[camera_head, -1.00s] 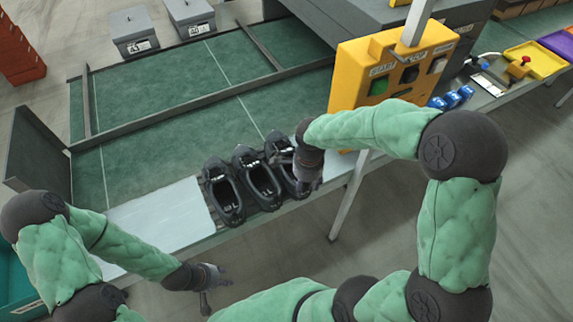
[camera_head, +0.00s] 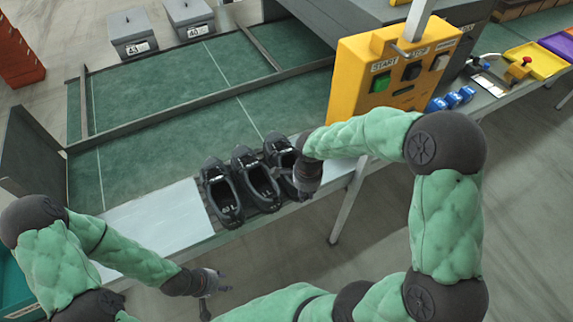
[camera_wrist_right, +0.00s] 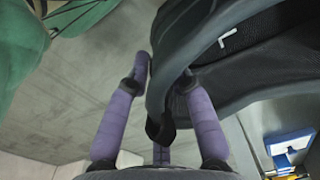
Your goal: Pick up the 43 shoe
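Three dark shoes stand side by side on a rack at the front edge of the line: left shoe (camera_head: 222,196), middle shoe (camera_head: 257,181) and right shoe (camera_head: 281,158). Their size marks are too small to read. My right gripper (camera_head: 305,186) is at the near end of the right shoe and partly hides it. In the right wrist view, my purple fingers (camera_wrist_right: 165,72) are apart on either side of a dark shoe end (camera_wrist_right: 168,60). A firm grip does not show. My left gripper (camera_head: 218,290) is spread and empty, in front of the line and away from the shoes.
A yellow control box (camera_head: 388,75) stands right of the shoes, close to my right arm. A pale panel (camera_head: 155,220) lies left of the shoes, with a green belt (camera_head: 150,150) behind. Two grey lidded boxes, left (camera_head: 130,32) and right (camera_head: 188,18), stand at the back.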

